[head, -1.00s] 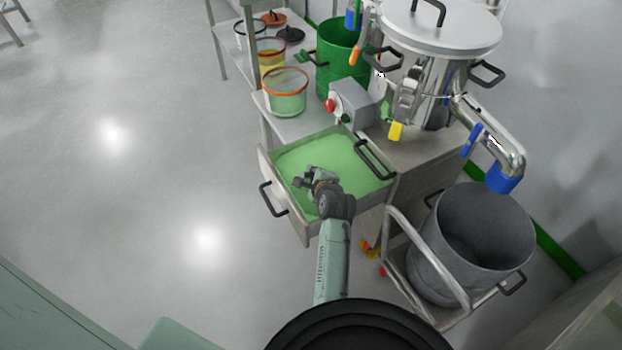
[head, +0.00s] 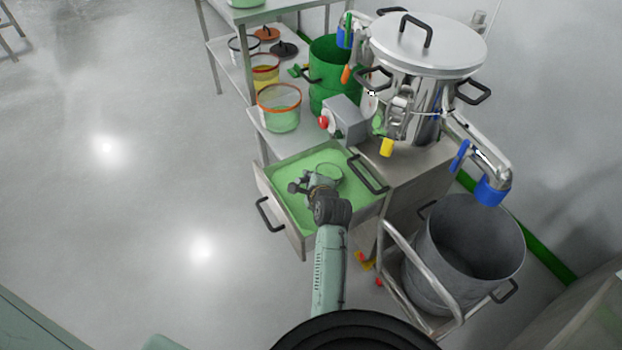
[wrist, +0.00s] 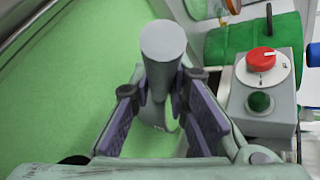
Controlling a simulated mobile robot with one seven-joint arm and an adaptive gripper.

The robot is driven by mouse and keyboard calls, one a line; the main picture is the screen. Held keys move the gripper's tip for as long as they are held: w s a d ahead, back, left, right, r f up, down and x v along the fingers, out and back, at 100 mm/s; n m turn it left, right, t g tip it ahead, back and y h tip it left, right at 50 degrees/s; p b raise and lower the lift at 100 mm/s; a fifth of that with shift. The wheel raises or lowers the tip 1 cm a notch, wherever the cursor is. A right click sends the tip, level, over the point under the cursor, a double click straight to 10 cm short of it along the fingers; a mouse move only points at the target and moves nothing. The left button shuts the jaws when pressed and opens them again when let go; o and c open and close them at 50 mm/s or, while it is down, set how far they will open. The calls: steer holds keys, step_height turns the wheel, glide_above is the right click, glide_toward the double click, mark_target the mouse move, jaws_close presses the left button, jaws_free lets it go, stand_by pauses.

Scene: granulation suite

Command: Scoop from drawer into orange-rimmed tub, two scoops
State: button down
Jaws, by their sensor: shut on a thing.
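The open drawer (head: 268,188) holds a bed of pale green powder (head: 288,170), which also fills much of the wrist view (wrist: 70,100). My gripper (head: 311,186) is over the drawer. In the wrist view its fingers (wrist: 165,108) are shut on the grey handle of the scoop (wrist: 162,55). The scoop's round rim (head: 329,172) shows just beyond the gripper, over the powder. Whether it touches the powder, and how full it is, I cannot tell. The orange-rimmed tub (head: 279,112) stands on the shelf behind the drawer, with green material visible inside.
A tub with yellow contents (head: 265,70) and a black-rimmed tub stand behind the orange-rimmed one. A control box with a red knob (head: 324,122) and a green bin (head: 325,80) are near the drawer. A grey drum (head: 465,250) on a trolley stands right.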

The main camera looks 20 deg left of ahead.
steer(key=shift+t, duration=0.3)
steer(key=shift+s+a+r+p, duration=0.1)
steer(key=shift+s+r+p, duration=0.1)
steer(key=shift+r+p, duration=0.65)
steer(key=shift+s+a+r+p, duration=0.15)
steer(key=shift+r+p, duration=0.4)
steer(key=shift+r, duration=0.6)
steer(key=shift+s+a+r+n+t, duration=0.1)
steer(key=shift+s+r+n+t, duration=0.15)
steer(key=shift+r, duration=0.4)
steer(key=shift+s+r+n+t, duration=0.15)
steer(key=shift+s+r+n, duration=0.15)
steer(key=shift+r, duration=0.35)
